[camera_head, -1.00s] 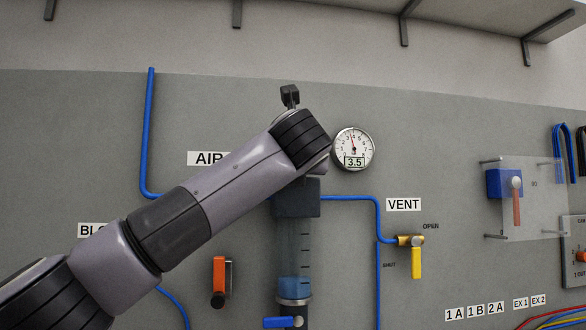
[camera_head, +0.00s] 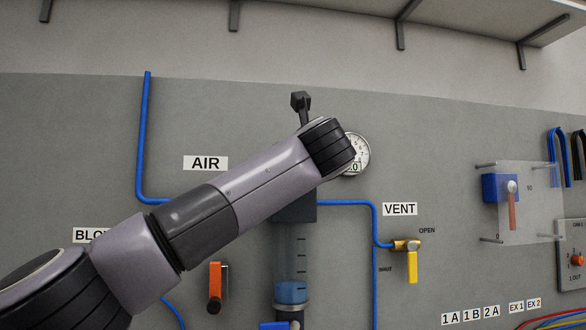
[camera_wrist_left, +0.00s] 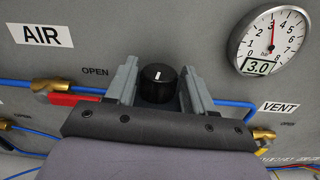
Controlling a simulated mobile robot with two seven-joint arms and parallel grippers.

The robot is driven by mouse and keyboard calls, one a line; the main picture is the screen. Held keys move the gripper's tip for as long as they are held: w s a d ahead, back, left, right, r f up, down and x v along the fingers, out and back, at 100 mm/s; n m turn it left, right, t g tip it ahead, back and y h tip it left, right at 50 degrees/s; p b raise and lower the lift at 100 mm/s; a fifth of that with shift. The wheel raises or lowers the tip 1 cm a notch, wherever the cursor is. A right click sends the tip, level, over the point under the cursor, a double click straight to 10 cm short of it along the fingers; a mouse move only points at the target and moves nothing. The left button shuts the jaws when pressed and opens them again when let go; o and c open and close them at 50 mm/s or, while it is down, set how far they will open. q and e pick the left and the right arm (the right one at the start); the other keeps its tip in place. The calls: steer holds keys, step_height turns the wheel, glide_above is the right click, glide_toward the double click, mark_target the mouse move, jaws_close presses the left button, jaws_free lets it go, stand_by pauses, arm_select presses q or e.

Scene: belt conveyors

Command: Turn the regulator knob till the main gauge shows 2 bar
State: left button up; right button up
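The black regulator knob (camera_wrist_left: 158,83) with a white mark on top shows in the left wrist view, its mark pointing up. My left gripper (camera_wrist_left: 158,90) has one finger on each side of the knob, close against it, and appears shut on it. In the head view my left arm and wrist hide the knob and the fingers. The main gauge (camera_wrist_left: 275,40) is round and white; its display reads 3.0 and its needle is near 3. In the head view the gauge (camera_head: 360,150) is partly hidden behind my wrist. My right gripper is not in view.
The AIR label (camera_head: 206,163) and blue pipe (camera_head: 145,130) are on the grey panel. A clear bowl (camera_head: 291,255) hangs below my wrist. The yellow vent handle (camera_head: 412,266) and orange handle (camera_head: 215,282) stand near. Panel space above is clear.

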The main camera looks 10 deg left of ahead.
arm_select(q)
steer(key=shift+s+d, duration=0.2)
steer(key=shift+s, duration=0.15)
steer(key=b+v, duration=0.2)
steer(key=v, duration=0.4)
steer(key=shift+s, duration=0.2)
